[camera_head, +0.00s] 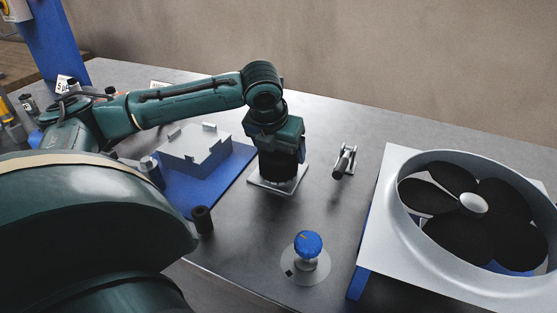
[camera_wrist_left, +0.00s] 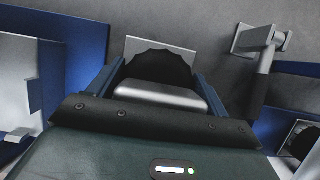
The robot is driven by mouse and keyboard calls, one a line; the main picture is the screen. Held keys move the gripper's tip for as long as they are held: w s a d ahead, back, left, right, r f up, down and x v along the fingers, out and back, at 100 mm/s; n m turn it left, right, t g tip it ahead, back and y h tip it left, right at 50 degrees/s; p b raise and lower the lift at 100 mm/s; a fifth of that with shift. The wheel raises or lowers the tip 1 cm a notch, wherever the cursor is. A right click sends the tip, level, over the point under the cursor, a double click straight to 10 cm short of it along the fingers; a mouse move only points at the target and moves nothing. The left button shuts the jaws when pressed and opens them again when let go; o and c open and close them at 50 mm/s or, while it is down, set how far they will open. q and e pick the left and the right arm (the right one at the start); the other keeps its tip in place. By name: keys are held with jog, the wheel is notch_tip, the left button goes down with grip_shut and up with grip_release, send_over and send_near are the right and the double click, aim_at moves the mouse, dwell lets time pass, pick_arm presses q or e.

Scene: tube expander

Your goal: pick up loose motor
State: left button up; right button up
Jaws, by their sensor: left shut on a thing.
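The loose motor (camera_head: 277,170) is a dark, round body on a pale square plate (camera_head: 262,184) on the grey table, right of the blue base. My left gripper (camera_head: 279,155) points down over it and is shut on its upper part. In the left wrist view the motor (camera_wrist_left: 160,68) shows black with a silver band, between the two blue fingers of my left gripper (camera_wrist_left: 163,82). The gripper hides the motor's top in the head view. I cannot tell whether the plate is part of the motor. My right gripper is not in view.
A grey block fixture (camera_head: 196,148) stands on a blue base (camera_head: 228,180) at left. A silver toggle clamp (camera_head: 343,163) is close right of the motor. A blue knob (camera_head: 308,244) is in front. A large fan housing (camera_head: 376,211) fills the right. A small dark cylinder (camera_head: 203,219) stands near the front edge.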

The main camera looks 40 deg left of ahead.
pick_arm(q)
jog(key=shift+c, duration=1.4)
jog(key=shift+w+r, duration=0.1)
jog(key=shift+r, duration=0.05)
notch_tip(320, 180, up, 10)
jog(key=shift+r+p, duration=0.1)
jog(key=shift+p, duration=1.15)
